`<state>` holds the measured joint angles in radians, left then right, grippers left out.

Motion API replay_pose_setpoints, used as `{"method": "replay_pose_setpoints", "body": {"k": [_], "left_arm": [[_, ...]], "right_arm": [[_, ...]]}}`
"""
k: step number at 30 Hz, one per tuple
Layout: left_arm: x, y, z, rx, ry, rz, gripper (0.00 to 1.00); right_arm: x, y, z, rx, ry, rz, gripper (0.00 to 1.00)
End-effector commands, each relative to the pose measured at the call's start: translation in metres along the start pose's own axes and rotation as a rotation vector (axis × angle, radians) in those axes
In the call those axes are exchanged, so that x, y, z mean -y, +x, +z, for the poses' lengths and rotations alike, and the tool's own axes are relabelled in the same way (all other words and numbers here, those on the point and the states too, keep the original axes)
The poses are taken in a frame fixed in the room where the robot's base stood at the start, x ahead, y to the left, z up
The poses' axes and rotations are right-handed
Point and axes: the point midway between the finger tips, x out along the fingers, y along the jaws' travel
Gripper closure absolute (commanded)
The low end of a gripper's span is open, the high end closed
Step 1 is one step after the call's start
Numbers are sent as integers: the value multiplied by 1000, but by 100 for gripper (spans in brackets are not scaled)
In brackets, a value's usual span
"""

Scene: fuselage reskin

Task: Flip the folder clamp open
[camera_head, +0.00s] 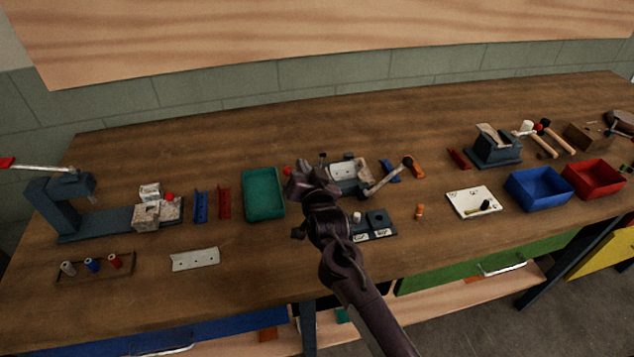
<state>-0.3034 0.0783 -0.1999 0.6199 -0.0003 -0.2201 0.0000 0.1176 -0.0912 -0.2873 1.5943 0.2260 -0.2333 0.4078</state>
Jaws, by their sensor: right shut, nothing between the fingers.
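A small bench fixture, which looks like the folder, stands at the middle of the bench with a pale holed plate (343,171) on it. A red knob (287,171) shows just left of my gripper. I cannot tell which part is the clamp. My right gripper (305,181) is shut and empty, at the left end of the fixture and hiding part of it. Whether it touches the fixture or the knob is unclear. My left gripper is not in view.
A green tray (264,216) lies left of my gripper. A dark block (376,224) is close to my right forearm. A press with a red-tipped lever (62,199) stands at far left. Blue (538,204) and red (592,194) bins stand right. The bench's back strip is clear.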

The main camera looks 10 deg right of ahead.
Motion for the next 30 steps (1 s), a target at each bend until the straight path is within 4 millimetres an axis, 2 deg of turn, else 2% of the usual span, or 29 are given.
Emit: {"method": "replay_pose_setpoints", "body": {"k": [1, 6, 12, 17, 30], "left_arm": [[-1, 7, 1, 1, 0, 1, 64], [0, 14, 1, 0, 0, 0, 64], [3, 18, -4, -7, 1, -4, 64], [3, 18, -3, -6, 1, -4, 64], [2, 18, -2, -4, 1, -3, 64]], "right_arm": [[-2, -12, 3, -3, 1, -1, 100], [-1, -44, 3, -3, 0, -2, 100], [0, -67, 1, -3, 0, -2, 100], [1, -73, 0, -4, -1, -2, 100], [1, -73, 0, -3, -1, -1, 100]]}}
